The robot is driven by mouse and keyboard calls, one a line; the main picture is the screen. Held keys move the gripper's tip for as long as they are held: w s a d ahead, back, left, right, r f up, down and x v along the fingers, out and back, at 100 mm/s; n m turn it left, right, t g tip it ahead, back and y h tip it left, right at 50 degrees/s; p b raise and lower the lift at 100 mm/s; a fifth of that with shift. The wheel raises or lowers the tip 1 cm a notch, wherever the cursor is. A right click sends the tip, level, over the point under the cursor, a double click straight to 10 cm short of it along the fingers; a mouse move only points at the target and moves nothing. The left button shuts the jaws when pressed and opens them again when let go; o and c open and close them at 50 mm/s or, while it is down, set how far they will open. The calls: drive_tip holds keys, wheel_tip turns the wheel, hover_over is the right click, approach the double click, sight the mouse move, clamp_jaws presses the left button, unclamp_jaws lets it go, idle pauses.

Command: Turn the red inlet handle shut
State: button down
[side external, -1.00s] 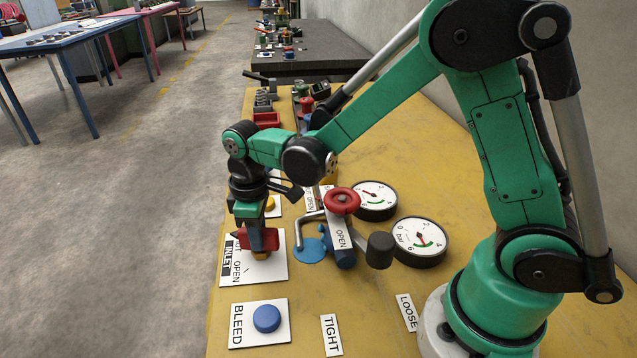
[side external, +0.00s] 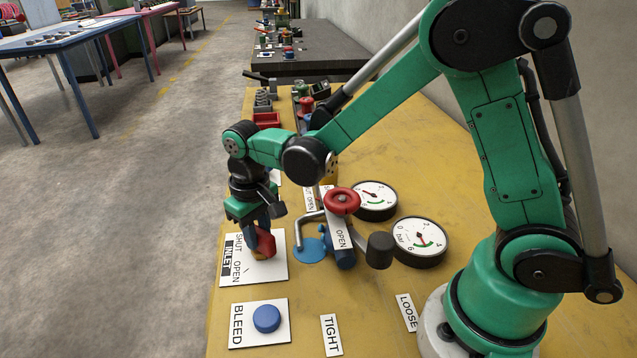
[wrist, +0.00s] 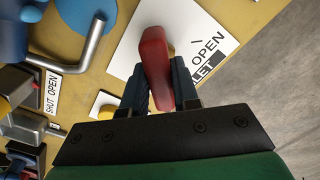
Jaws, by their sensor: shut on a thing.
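The red inlet handle (side external: 265,243) stands on a white plate (side external: 272,272) marked INLET, SHUT and OPEN. My gripper (side external: 258,238) is over the plate with its blue fingers down on the handle. In the wrist view the red handle (wrist: 155,62) lies between the two fingers of my gripper (wrist: 160,85), which is shut on it. A bit of a yellow part shows behind the handle. The word SHUT is hidden in the wrist view. In the side view the handle is partly covered by the fingers.
The BLEED plate with its blue button (side external: 267,318) lies nearer the camera. A pipe fitting with a red wheel (side external: 342,201) and a bent grey pipe (side external: 299,235) stands right of the gripper. Two dial gauges (side external: 420,239) lie beyond it. The table's left edge is close.

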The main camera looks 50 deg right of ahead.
sight(260, 229)
idle(0.4)
drive_tip(key=c, duration=0.7)
unclamp_jaws()
drive_tip(key=shift+o, duration=0.2)
drive_tip(key=shift+r, duration=2.8)
drive_tip(key=shift+s+d+r, duration=0.2)
drive_tip(key=shift+r, duration=0.15)
drive_tip(key=s+d+r+t, duration=0.4)
drive_tip(key=s+d+t, duration=0.1)
drive_tip(key=s+t, duration=0.2)
drive_tip(key=shift+s+r, duration=0.2)
drive_tip(key=shift+s, duration=0.05)
